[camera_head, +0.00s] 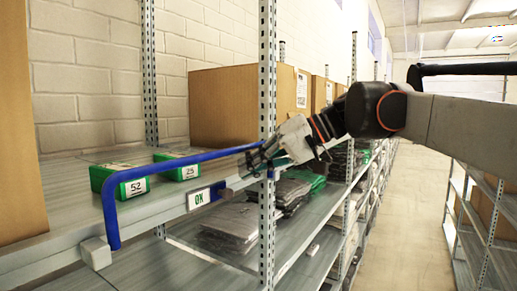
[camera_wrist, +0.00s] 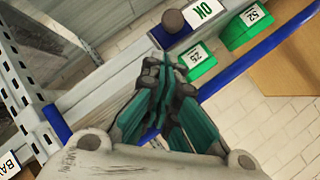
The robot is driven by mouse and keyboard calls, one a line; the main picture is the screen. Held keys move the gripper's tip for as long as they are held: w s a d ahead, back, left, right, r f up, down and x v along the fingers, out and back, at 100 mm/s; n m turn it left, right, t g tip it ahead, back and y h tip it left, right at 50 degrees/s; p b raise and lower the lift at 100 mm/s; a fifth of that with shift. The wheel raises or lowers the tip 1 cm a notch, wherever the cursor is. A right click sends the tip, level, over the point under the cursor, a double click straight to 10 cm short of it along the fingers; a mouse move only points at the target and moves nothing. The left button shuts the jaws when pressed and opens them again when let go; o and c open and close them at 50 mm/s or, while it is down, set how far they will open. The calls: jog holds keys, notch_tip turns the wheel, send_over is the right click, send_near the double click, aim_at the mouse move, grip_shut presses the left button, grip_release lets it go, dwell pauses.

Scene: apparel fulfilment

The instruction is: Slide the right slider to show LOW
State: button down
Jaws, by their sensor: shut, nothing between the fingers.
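A slider sign (camera_head: 199,198) on the shelf's front edge shows OK in green on white. Its blue slide with a grey round knob (camera_head: 226,193) sits at the sign's right end. In the wrist view the knob (camera_wrist: 173,21) and the OK sign (camera_wrist: 204,11) are at the top. My gripper (camera_head: 250,163) is shut and empty, above and right of the knob in the head view. In the wrist view my gripper's fingertips (camera_wrist: 166,68) point towards the knob, with a visible gap. No LOW wording shows.
A blue rail (camera_head: 180,162) runs along the shelf front, close to my gripper. Green boxes marked 52 (camera_head: 124,184) and 25 (camera_head: 178,167) sit behind it. A perforated upright (camera_head: 267,90) stands beside my gripper. Another sign, partly cut off, reads BA (camera_wrist: 10,164).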

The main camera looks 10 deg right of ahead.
aim_at(224, 193)
jog(key=shift+s+a+f, duration=0.65)
jog(key=shift+s+f, duration=0.05)
jog(key=shift+s, duration=0.1)
jog(key=shift+w+f, duration=0.15)
jog(key=shift+a, duration=0.1)
